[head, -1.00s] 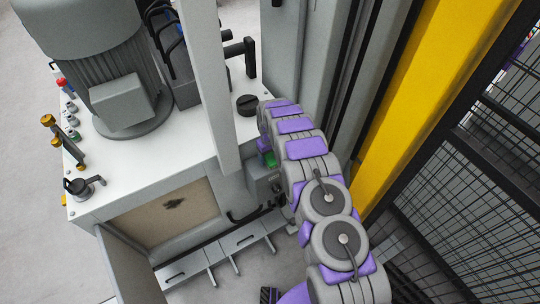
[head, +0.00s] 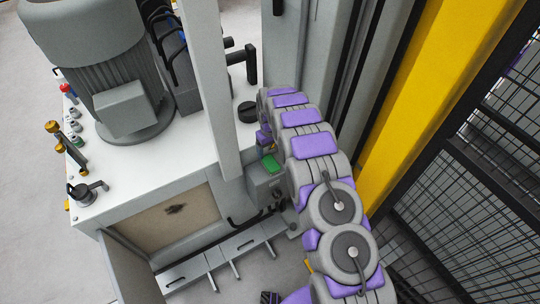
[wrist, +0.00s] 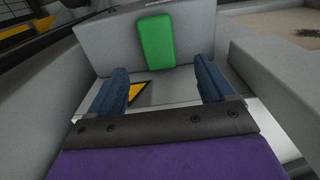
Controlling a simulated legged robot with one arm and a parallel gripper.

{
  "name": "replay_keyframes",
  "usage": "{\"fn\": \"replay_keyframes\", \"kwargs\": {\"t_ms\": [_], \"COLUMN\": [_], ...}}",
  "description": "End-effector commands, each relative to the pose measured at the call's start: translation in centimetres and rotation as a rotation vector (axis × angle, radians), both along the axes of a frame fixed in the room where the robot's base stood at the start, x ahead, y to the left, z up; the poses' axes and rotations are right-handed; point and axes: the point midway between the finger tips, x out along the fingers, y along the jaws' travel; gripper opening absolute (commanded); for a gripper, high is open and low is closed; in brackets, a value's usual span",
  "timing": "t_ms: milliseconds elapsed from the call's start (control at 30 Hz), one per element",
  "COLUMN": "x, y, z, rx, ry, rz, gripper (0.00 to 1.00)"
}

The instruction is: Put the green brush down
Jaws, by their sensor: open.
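The green brush (head: 270,164) shows as a plain green block on a small grey box (head: 264,185) beside the white cabinet in the head view. In the wrist view the green brush (wrist: 157,42) lies against the grey face of the box (wrist: 105,38), ahead of my gripper (wrist: 161,82). My gripper's two blue fingers are spread apart with nothing between them. The brush is beyond the fingertips, with a visible gap. In the head view my arm hides most of the gripper.
The white cabinet (head: 190,160) carries a large grey motor (head: 85,55), with a grey post (head: 207,75) in front. A yellow column (head: 435,90) and black mesh fence (head: 480,190) stand on the right. A yellow-black marking (wrist: 137,92) shows between the fingers.

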Motion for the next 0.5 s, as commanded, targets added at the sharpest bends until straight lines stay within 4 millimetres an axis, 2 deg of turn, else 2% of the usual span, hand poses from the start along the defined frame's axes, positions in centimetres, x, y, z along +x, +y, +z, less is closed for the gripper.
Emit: {"fn": "replay_keyframes", "kwargs": {"t_ms": [33, 100, 200, 500], "x": [0.1, 0.2, 0.2, 0.0], "y": [0.0, 0.1, 0.1, -0.2], "z": [1.3, 2.4, 3.3, 4.0], "rx": [0.001, 0.001, 0.001, 0.0], "ry": [-0.004, -0.005, -0.005, -0.001], "rz": [0.0, 0.0, 0.0, -0.005], "gripper": [0.82, 0.82, 0.82, 0.82]}}
